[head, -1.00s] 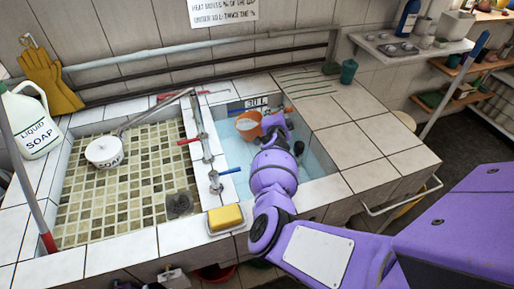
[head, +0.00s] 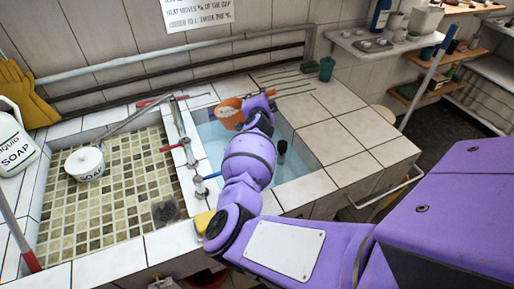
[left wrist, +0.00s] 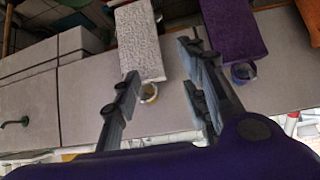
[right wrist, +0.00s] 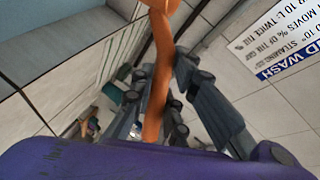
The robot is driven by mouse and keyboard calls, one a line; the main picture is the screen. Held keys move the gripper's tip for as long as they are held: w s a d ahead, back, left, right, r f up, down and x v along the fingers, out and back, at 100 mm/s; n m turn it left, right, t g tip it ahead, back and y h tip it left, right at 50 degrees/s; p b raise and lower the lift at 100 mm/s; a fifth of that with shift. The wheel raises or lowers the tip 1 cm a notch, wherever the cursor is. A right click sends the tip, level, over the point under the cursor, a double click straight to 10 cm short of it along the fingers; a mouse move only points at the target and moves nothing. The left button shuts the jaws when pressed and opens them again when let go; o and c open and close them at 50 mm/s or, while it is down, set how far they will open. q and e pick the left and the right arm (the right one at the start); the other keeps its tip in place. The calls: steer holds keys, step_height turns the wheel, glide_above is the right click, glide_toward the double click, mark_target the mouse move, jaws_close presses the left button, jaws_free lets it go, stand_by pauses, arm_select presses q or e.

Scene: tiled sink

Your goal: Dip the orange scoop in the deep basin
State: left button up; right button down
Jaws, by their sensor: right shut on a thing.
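The orange scoop (head: 229,110) is in the head view, above the back left part of the deep basin (head: 299,164), which has a pale blue inside. My right gripper (head: 264,104) is shut on the scoop's handle. The orange handle also shows between the fingers in the right wrist view (right wrist: 158,85). My right arm hides much of the basin, and I cannot tell whether the scoop touches water. My left gripper (left wrist: 160,85) is open and empty in the left wrist view, away from the scoop.
Taps (head: 190,155) stand on the divider, near a yellow sponge (head: 203,221). The tiled counter (head: 345,130) at right is mostly clear.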

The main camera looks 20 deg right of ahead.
steer(key=shift+w+r, duration=0.1)
steer(key=shift+r, duration=2.35)
